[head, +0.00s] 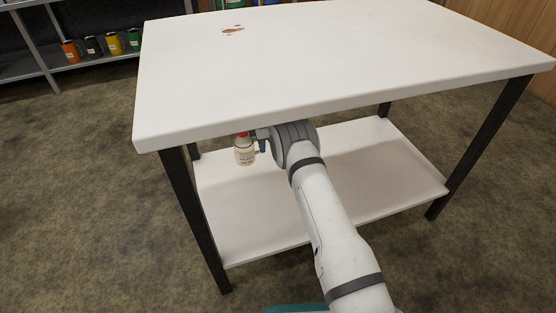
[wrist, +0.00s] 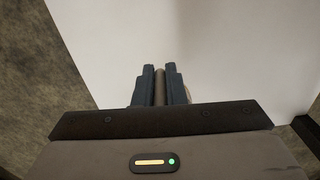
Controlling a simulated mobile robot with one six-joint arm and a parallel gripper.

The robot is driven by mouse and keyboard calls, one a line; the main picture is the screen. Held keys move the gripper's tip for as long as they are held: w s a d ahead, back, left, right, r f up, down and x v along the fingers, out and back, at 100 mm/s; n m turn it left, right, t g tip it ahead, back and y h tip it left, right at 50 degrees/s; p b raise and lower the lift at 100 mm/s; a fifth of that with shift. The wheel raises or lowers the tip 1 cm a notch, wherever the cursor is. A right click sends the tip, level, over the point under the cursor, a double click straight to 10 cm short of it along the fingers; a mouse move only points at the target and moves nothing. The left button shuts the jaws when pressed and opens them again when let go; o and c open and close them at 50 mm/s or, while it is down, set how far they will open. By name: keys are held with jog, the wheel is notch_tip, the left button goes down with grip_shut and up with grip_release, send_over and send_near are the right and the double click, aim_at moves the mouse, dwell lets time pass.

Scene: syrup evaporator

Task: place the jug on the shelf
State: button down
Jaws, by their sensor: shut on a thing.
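The jug (head: 244,155) is small and cream with a red cap and a label. It hangs upright at the left of my gripper (head: 260,139), under the front edge of the table top. My gripper is shut on it. In the wrist view the fingers (wrist: 160,88) are close together with a narrow brownish strip between them; most of the jug is hidden there. The white lower shelf (head: 375,175) of the table lies below the jug and looks bare. It also fills much of the wrist view (wrist: 240,55). I cannot tell the gap between jug and shelf.
The white table top (head: 340,50) overhangs the lower shelf and carries a brown stain (head: 233,30). Black legs (head: 196,220) stand at its corners. Several coloured jars (head: 92,46) stand on a grey rack at the far left. The right part of the lower shelf is clear.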

notch_tip(320, 180, down, 6)
jog(key=shift+d+f+b, duration=0.1)
jog(key=shift+d+b, duration=0.05)
jog(key=shift+b, duration=1.05)
jog(key=c, duration=1.9)
grip_release()
jog(key=shift+c, duration=0.2)
jog(key=o, duration=0.4)
jog(key=shift+o, duration=0.2)
